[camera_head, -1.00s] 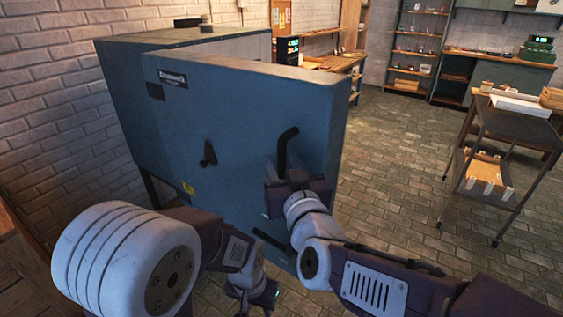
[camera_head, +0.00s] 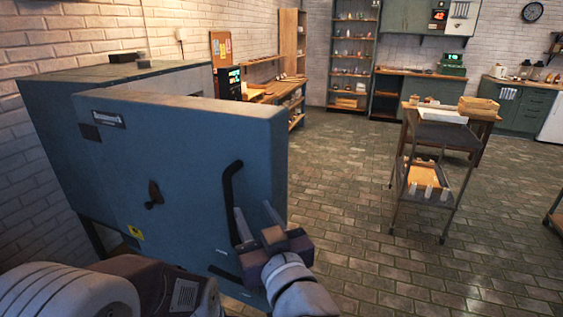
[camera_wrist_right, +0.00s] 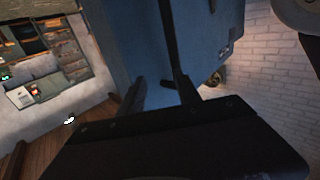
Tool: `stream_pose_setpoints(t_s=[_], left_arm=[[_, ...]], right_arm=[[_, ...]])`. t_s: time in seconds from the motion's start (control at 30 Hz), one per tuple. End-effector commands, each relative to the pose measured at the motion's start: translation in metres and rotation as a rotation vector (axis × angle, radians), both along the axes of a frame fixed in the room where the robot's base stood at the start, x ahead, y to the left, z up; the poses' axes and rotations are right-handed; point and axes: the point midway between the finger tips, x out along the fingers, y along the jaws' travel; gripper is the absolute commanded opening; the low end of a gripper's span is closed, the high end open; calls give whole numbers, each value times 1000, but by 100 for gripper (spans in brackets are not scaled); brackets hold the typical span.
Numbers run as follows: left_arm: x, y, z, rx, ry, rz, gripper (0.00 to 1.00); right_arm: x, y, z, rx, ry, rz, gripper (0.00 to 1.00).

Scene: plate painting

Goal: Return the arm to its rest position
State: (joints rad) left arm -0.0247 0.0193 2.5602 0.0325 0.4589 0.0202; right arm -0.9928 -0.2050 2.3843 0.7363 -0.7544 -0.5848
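The blue kiln door (camera_head: 180,160) stands swung out from the kiln body (camera_head: 50,130). It has a long dark bar handle (camera_head: 229,195) and a small dark latch (camera_head: 154,195). My right gripper (camera_head: 255,212) is in front of the door, just right of the handle, with its two fingers apart and nothing seen between them. In the right wrist view the two fingers (camera_wrist_right: 160,93) are also apart, with the dark handle (camera_wrist_right: 168,40) and blue door beyond. Whether a finger touches the handle I cannot tell. My left arm shows at the lower left; its gripper is out of view.
A metal trolley (camera_head: 437,150) with trays stands on the right. Behind it are shelves (camera_head: 355,55), green cabinets (camera_head: 525,108) and a wooden bench (camera_head: 280,90). The brick floor between the door and the trolley is free. A white brick wall is at left.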

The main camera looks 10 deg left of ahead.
Motion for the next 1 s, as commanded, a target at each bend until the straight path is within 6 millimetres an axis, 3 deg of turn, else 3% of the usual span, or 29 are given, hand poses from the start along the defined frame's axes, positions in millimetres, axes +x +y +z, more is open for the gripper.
stream_pose_setpoints(t_s=[0.03, 0.13, 0.23, 0.33, 0.4, 0.53, 0.6, 0.7, 0.8, 1.0], left_arm=[[0, 0, 17, 0, 0, 0, 39], [0, 0, 42, 0, -1, 0, 39], [0, 0, 73, 0, -1, 0, 39], [0, 0, 97, 0, -1, 0, 39], [0, 0, 105, 0, -1, 0, 39], [0, 0, 104, 0, -1, 0, 39], [0, 0, 102, 0, 0, 0, 39], [0, 0, 101, 0, 0, 0, 39], [0, 0, 101, 0, 0, 0, 39], [0, 0, 101, 0, 0, 0, 39]], right_arm=[[22, -24, 12, -10, 7, -77, 40], [70, -91, 16, -60, 32, -262, 40], [104, -170, -12, -179, 170, -395, 40], [95, -237, -79, -259, 478, -440, 40], [61, -265, -130, -281, 727, -441, 40], [-18, -277, -196, -326, 1113, -399, 40], [-53, -276, -212, -357, 1255, -382, 40], [-85, -279, -219, -373, 1390, -396, 40], [-96, -279, -221, -351, 1447, -422, 40], [-95, -278, -220, -345, 1444, -426, 40]])
